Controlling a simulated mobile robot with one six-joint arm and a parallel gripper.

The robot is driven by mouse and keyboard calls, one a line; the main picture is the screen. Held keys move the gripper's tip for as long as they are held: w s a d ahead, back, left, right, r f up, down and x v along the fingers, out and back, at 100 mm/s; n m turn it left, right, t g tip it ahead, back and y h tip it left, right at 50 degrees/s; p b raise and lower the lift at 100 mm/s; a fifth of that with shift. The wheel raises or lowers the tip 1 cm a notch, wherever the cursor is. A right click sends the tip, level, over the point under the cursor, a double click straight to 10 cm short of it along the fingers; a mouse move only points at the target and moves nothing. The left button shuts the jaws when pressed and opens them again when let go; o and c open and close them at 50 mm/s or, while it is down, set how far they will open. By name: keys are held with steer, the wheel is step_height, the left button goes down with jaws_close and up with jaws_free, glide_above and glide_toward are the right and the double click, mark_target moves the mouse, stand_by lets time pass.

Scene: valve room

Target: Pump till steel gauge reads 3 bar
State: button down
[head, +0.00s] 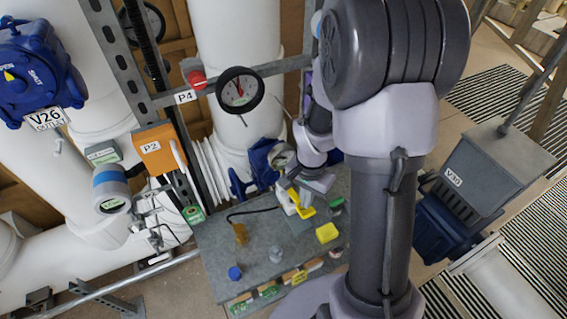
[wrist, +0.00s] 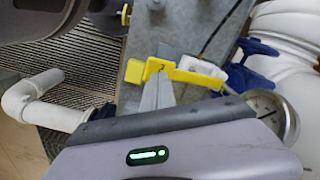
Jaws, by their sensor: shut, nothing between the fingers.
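A steel-rimmed gauge (head: 282,156) stands beside a blue valve body at the back of the bench. It also shows in the wrist view (wrist: 268,108), partly hidden by my gripper's housing; its reading is too small to tell. A yellow lever (wrist: 185,74), apparently the pump handle, lies ahead of my fingers in the wrist view. It also shows in the head view (head: 306,207). My gripper (wrist: 158,92) is shut and empty, its grey fingertips close by the lever; I cannot tell whether they touch. In the head view my gripper (head: 318,184) is above the bench, near the lever.
The grey bench (head: 217,245) holds a yellow block (head: 327,233), a blue cap (head: 234,272) and a brown tag. A black-rimmed gauge (head: 240,90) marked P4 and an orange box (head: 160,148) marked P2 are on the frame behind. White pipes stand at left.

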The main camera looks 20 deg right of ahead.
mark_target(305, 210)
steer(key=shift+f, duration=0.15)
step_height(305, 210, down, 5)
steer(key=b, duration=0.5)
step_height(305, 210, up, 6)
steer(key=p, duration=0.4)
steer(key=shift+f, duration=0.45)
step_height(305, 210, down, 5)
steer(key=b, duration=0.5)
steer(key=shift+f, duration=0.1)
step_height(305, 210, up, 6)
steer(key=p, duration=0.4)
steer(key=shift+f, duration=0.3)
